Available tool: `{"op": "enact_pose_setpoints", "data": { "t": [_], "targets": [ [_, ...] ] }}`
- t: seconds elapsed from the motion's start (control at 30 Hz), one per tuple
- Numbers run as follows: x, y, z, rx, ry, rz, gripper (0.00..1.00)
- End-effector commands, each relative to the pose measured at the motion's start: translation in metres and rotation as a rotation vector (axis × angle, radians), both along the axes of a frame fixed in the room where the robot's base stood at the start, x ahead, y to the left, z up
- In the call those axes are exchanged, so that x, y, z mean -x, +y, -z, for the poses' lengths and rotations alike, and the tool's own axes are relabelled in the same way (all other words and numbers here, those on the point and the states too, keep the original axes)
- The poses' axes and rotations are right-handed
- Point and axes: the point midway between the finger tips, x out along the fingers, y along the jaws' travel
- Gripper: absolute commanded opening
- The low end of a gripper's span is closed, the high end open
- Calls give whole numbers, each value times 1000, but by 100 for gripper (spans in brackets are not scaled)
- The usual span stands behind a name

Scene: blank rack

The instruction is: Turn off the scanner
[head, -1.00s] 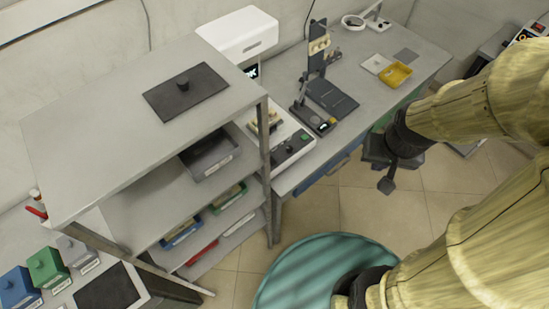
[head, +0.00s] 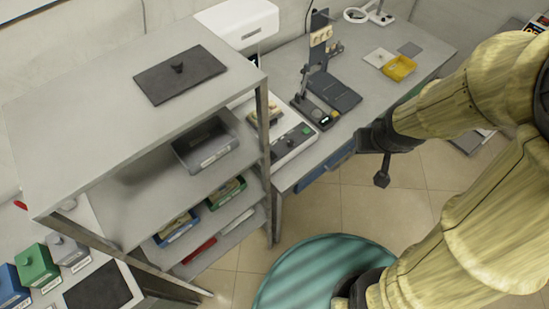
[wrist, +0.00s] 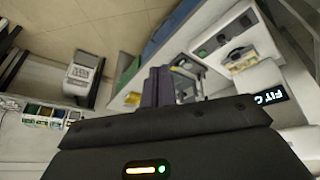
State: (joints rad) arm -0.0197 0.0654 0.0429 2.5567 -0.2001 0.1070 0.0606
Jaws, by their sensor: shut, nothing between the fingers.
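No label in view names the scanner. A white machine (head: 240,22) stands on the bench behind the rack; its lit display reads "FIT" in the wrist view (wrist: 272,97). In front of it is a white base with a green button (head: 307,130) and a dark control. The base also shows in the wrist view (wrist: 238,45). My gripper (head: 362,140) is shut and empty, in the air off the bench's front edge, right of the white base.
A grey rack (head: 110,120) with trays on its shelves stands at the left, its post partly in front of the white base. A yellow tray (head: 399,68) lies on the bench (head: 430,52) at the right. A teal round surface (head: 310,265) is below. Floor is bare between.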

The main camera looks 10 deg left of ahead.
Motion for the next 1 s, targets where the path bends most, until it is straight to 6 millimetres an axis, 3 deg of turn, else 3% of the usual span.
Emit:
{"op": "enact_pose_setpoints", "data": {
  "t": [0.03,0.43,0.8,1.0],
  "targets": [
    [-7,6,20,2,-28,-37,0],
    [-48,79,88,-83,-265,-369,0],
    [-43,164,137,-289,-407,-671,0],
    [-36,181,140,-346,-429,-730,0]
  ]
}}
